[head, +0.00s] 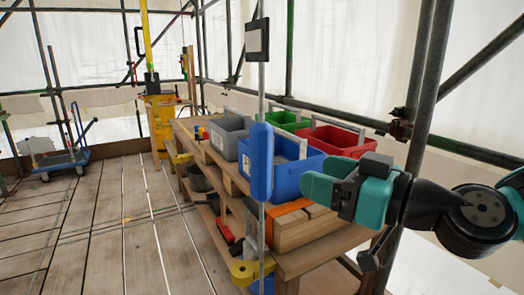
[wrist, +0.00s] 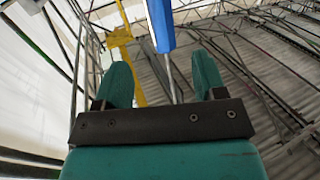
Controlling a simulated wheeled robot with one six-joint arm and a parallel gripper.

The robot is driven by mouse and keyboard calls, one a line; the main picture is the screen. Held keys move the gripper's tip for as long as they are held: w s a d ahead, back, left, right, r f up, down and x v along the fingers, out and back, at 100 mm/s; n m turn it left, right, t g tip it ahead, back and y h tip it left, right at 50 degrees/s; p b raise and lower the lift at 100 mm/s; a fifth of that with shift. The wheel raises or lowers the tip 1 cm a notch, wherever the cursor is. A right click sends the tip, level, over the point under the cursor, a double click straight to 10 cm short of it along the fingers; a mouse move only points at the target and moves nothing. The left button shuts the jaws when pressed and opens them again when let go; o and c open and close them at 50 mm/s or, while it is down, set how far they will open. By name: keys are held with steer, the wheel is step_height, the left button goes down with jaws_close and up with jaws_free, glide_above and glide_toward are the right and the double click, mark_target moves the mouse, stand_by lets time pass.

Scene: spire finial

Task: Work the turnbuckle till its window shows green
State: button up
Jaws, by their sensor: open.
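The turnbuckle is a long blue body (head: 262,165) on a thin upright metal rod, left of my gripper in the head view. Its blue body also shows at the top of the wrist view (wrist: 161,24), with the rod running down between my fingers in the picture. A black-framed plate with a pale grey face (head: 257,41) sits higher on the rod; I cannot tell whether it is the window. I see no green on the turnbuckle. My gripper (head: 320,188) has teal fingers, open and empty; they also show apart in the wrist view (wrist: 164,76).
A wooden bench (head: 312,262) behind the rod carries a blue crate (head: 300,178), a grey crate (head: 228,143), a red crate (head: 325,138) and a green one (head: 288,118). A yellow bracket (head: 243,272) is low by the rod. Scaffold poles stand right. Plank floor at left is mostly clear.

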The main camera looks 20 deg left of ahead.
mark_target(270, 158)
steer(key=p+x, duration=0.4)
steer(key=x, duration=0.6)
steer(key=shift+w+a+r, duration=0.1)
steer(key=shift+a, duration=0.25)
steer(key=shift+x, duration=0.8)
steer(key=shift+c, duration=0.2)
steer(key=c, duration=0.9)
